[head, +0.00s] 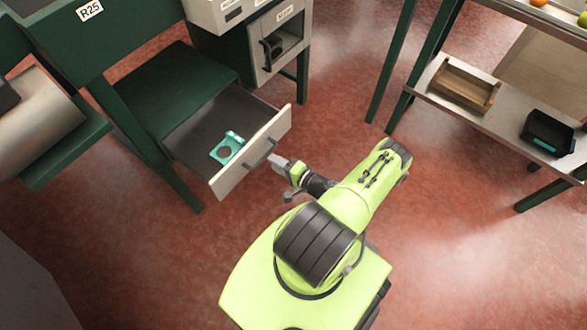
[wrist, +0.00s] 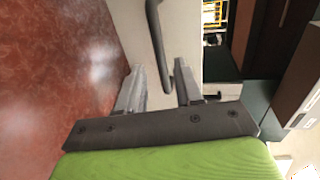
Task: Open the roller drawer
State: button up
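The drawer (head: 228,181) under the green bench is pulled out, its pale front panel facing my arm. Its dark handle (head: 259,154) is on that front. A teal item (head: 226,149) lies inside the drawer. My gripper (head: 279,162) is close in front of the handle, at its right. In the wrist view, the two fingers of my gripper (wrist: 159,72) are apart. The handle (wrist: 156,40) runs between them in the picture, with no finger clearly pressed on it. Whether they touch it cannot be told.
A cabinet with a partly open compartment (head: 283,47) is above and right of the drawer. A shelf rack at the right holds a wooden crate (head: 464,85) and a black bin (head: 548,133). A grey roll (head: 35,125) is at left. Red floor between bench and rack is clear.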

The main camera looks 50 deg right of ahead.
jog(key=p+v, duration=0.1)
jog(key=v, duration=0.9)
jog(key=shift+w+r+p, duration=0.1)
jog(key=shift+p, duration=0.2)
jog(key=w+a+r+n+g+y+p, duration=0.2)
jog(key=w+r+n+g, duration=0.25)
jog(key=r, duration=0.55)
jog(key=w+a+r+n+g+y+p, duration=0.1)
jog(key=w+a+r+n+g+p, duration=0.3)
jog(key=r, duration=0.6)
jog(key=w+a+r+n+g+y, duration=0.1)
jog(key=w+r+n+g+y, duration=0.15)
jog(key=r+n, duration=0.55)
jog(key=s+a+r+g+h+p, duration=0.1)
jog(key=a+r+h, duration=0.1)
jog(key=a+r, duration=0.35)
jog(key=s+a+r+g+h+p, duration=0.1)
jog(key=s+a+r+h, duration=0.15)
jog(key=r, duration=0.65)
jog(key=s+a+r+t+h+p, duration=0.1)
jog(key=s+a+r+t+p, duration=0.1)
jog(key=s+a+r, duration=0.4)
jog(key=s+r+n+t, duration=0.1)
jog(key=s+r, duration=0.3)
jog(key=shift+a+r+h, duration=0.2)
jog(key=shift+a+h, duration=0.1)
